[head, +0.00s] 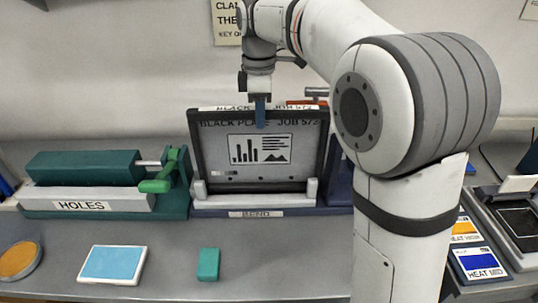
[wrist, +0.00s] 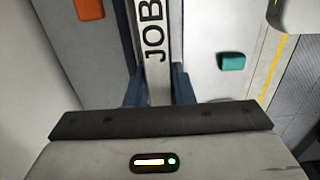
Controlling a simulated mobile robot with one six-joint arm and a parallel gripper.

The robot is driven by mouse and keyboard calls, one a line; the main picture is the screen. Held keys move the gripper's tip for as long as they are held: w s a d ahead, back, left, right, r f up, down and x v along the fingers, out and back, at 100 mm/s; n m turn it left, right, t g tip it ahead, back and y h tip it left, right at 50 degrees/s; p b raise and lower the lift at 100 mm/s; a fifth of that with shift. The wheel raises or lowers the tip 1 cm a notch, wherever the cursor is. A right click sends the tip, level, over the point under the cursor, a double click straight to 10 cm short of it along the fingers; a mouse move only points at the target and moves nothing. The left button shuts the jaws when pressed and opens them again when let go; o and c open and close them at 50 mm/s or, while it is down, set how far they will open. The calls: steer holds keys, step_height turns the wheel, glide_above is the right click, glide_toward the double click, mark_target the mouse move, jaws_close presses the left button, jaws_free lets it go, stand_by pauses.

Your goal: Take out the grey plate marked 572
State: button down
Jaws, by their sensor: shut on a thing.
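The grey plate (head: 303,150) stands upright in the unit labelled BEND (head: 256,213). Its face carries a bar chart, text lines and a mountain picture, and its top reads BLACK PLATE JOB 57 with an unclear last digit. My gripper (head: 260,112) points down at the middle of the plate's top edge. Its blue fingers are shut on the plate. In the wrist view the fingers (wrist: 158,88) lie on both sides of the white top edge (wrist: 153,35) lettered JOB. The plate's lower edge is hidden behind the unit's front lip.
A green unit labelled HOLES (head: 82,205) stands close on the left. A blue pad (head: 112,264), a teal block (head: 208,264) and an orange round tin (head: 18,261) lie in front. HEAT cards (head: 480,264) lie at right. My arm hides the bench right of the unit.

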step_height(320, 180, up, 9)
steer(key=p, duration=0.7)
steer(key=shift+f, duration=0.2)
